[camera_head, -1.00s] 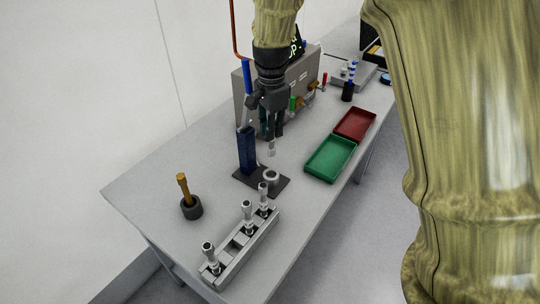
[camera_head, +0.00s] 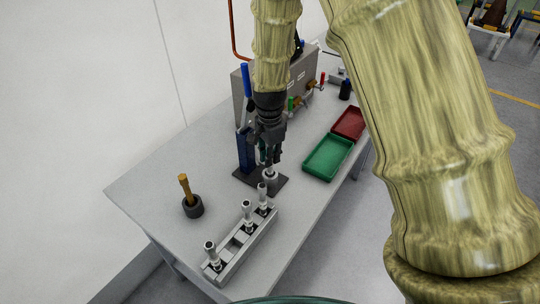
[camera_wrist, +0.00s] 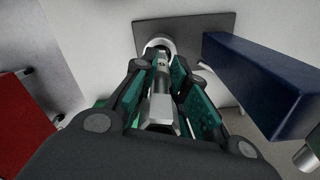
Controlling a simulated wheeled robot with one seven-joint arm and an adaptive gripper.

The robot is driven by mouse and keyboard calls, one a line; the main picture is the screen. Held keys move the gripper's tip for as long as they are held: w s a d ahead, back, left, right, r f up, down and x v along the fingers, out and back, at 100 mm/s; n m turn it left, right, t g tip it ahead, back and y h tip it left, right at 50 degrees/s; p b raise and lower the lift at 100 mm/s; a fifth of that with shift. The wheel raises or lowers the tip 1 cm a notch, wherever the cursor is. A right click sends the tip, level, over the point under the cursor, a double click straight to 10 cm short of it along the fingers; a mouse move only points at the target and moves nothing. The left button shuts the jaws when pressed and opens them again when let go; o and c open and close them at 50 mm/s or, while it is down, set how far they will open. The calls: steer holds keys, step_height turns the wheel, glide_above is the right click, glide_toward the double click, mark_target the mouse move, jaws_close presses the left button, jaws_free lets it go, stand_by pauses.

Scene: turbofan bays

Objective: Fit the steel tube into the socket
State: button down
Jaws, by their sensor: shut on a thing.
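My gripper (camera_head: 268,152) points down, its fingers shut on the steel tube (camera_head: 270,171). In the wrist view the tube (camera_wrist: 161,95) lies between the green-padded fingers (camera_wrist: 160,92), its far end at the mouth of the round grey socket (camera_wrist: 158,42). The socket (camera_head: 271,184) stands on a dark base plate (camera_head: 247,180) beside a blue upright block (camera_head: 245,155). The tube appears lined up with the socket. I cannot tell how deep its end sits, as the fingers and socket rim hide part of it.
A grey rack (camera_head: 236,258) holding three steel pieces stands near the front. A black cup (camera_head: 193,207) with an orange-handled tool is at left. Green (camera_head: 328,158) and red (camera_head: 348,124) trays lie at right. A grey panel box (camera_head: 303,78) stands behind.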

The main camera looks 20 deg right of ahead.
steer(key=shift+f, duration=0.45)
steer(key=shift+f, duration=0.15)
steer(key=c, duration=1.4)
jaws_free()
steer(key=shift+c, duration=0.2)
steer(key=shift+r+b, duration=2)
steer(key=shift+r, duration=4.2)
steer(key=shift+a+f, duration=0.1)
